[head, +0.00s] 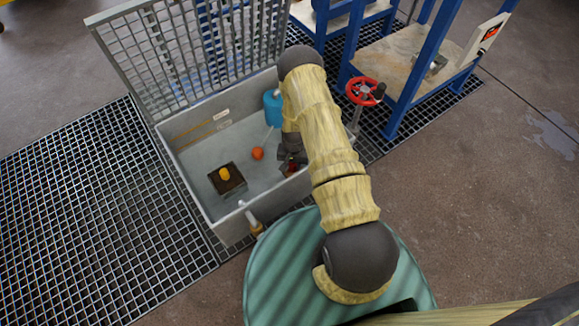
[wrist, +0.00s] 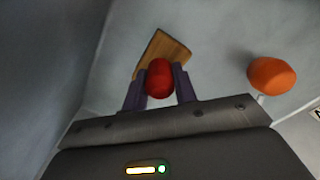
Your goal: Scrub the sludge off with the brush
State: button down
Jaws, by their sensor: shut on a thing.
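My gripper (head: 291,163) is inside the grey tank (head: 207,208), near its right wall. In the wrist view, my gripper (wrist: 159,84) is shut on the red knob of a brush (wrist: 158,78). The brush's flat wooden block (wrist: 170,50) shows beyond the fingers; its bristles are hidden. In the head view only a bit of red (head: 291,170) shows below the gripper.
A dark square block with a yellow knob (head: 224,174) sits on the tank's left side. An orange ball (head: 257,153), also in the wrist view (wrist: 272,76), is beside the gripper. A blue cylinder (head: 272,108), raised grating lid (head: 160,50) and red handwheel valve (head: 364,91) stand near.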

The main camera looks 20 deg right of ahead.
jog(key=shift+w+d+b, duration=0.1)
jog(key=shift+w+d, duration=0.2)
jog(key=shift+d, duration=0.6)
jog(key=shift+w+d+b, duration=0.15)
jog(key=shift+w+d, duration=0.1)
jog(key=shift+d, duration=0.6)
jog(key=shift+w+d+b, duration=0.1)
jog(key=shift+w+d, duration=0.2)
jog(key=shift+d, duration=0.6)
jog(key=shift+a, duration=0.15)
